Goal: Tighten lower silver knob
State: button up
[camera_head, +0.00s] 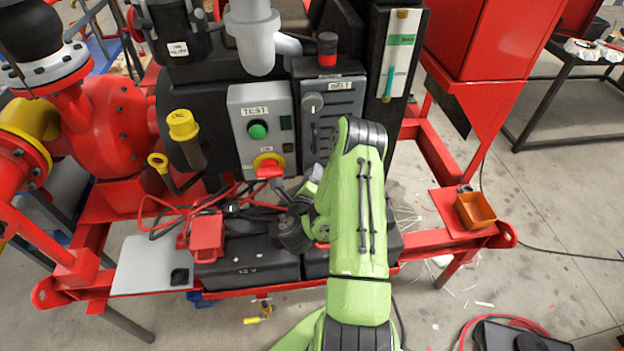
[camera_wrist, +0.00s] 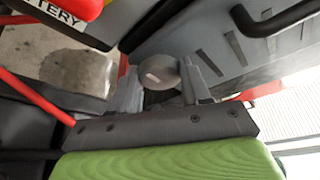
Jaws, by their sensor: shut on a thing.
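The lower silver knob (camera_wrist: 160,73) shows in the wrist view as a round grey disc with a pale mark, between the two fingers of my gripper (camera_wrist: 162,88). My gripper is shut on it, one finger at each side. In the head view my gripper (camera_head: 311,188) is low in front of the grey panel (camera_head: 334,98), and my green arm hides the lower knob. A grey upper knob (camera_head: 312,103) is on the same panel, above my gripper and clear of it.
Left of the panel is the TEST box with a green button (camera_head: 257,130) and a red switch handle (camera_head: 268,170). The red handle, with a BATTERY label (camera_wrist: 58,12), is close at the wrist view's upper left. A black bar handle (camera_wrist: 275,20) is at upper right. Red cables lie below.

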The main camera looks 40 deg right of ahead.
jog(key=n+b, duration=0.1)
jog(key=b, duration=0.3)
jog(key=n+h+b, duration=0.1)
jog(key=n+b, duration=0.1)
jog(key=b, duration=0.2)
jog(key=n+h+b, duration=0.1)
jog(key=n+b, duration=0.1)
jog(key=b, duration=0.2)
jog(key=shift+f+t, duration=0.3)
jog(key=shift+n+h, duration=0.3)
jog(key=shift+r, duration=0.1)
jog(key=o, duration=1.1)
jog(key=shift+c, duration=0.2)
